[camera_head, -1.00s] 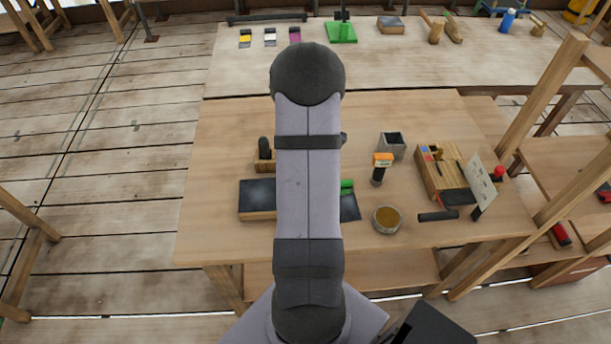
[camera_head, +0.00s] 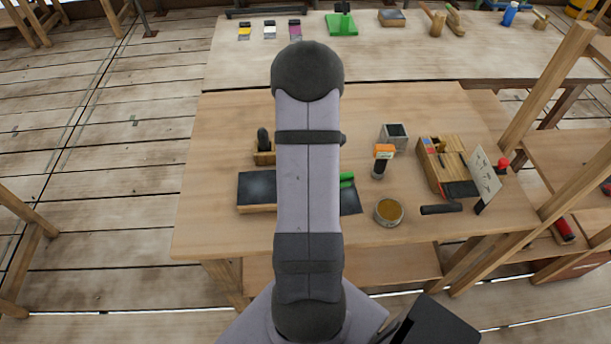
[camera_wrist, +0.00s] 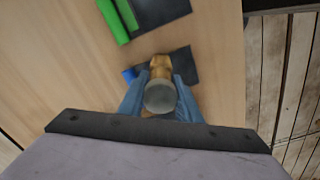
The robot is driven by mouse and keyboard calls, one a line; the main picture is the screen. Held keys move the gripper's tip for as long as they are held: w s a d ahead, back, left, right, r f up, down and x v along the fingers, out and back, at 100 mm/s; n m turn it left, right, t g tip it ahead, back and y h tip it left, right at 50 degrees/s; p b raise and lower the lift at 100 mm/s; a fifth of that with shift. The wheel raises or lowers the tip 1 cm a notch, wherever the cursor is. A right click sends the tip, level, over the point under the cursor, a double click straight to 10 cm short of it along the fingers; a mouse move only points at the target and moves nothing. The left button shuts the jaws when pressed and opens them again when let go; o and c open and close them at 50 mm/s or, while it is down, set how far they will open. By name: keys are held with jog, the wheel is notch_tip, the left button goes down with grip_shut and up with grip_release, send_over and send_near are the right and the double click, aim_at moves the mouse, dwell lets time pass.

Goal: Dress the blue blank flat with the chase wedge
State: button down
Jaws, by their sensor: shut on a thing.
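In the wrist view my gripper (camera_wrist: 160,82) is shut on an upright tool (camera_wrist: 160,99) with a tan wooden body and a grey round end facing the camera. It may be the chase wedge, but its working end is hidden. A small bright blue piece (camera_wrist: 129,75), apparently the blue blank, shows just left of the tool by the edge of a dark flat pad (camera_wrist: 180,64). Most of the blue piece is hidden, and I cannot tell whether the tool touches it. In the head view my arm hides the gripper and the blue piece.
A green piece (camera_wrist: 113,20) lies beside a second dark pad (camera_wrist: 160,11). In the head view a dark-topped block (camera_head: 256,187) is left of my arm. A round tin (camera_head: 388,212), orange-topped tool (camera_head: 383,160), grey box (camera_head: 394,136) and wooden tool tray (camera_head: 432,171) stand right.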

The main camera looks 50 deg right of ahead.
jog(key=shift+r, duration=0.1)
notch_tip(320, 180, up, 4)
jog(key=p, duration=0.3)
jog(key=shift+r+p, duration=0.1)
jog(key=shift+p, duration=0.25)
notch_tip(320, 180, down, 5)
jog(key=b, duration=0.3)
jog(key=shift+r, duration=0.25)
jog(key=shift+r, duration=0.15)
dwell(0.3)
notch_tip(320, 180, up, 4)
jog(key=p, duration=0.3)
jog(key=shift+p, duration=0.4)
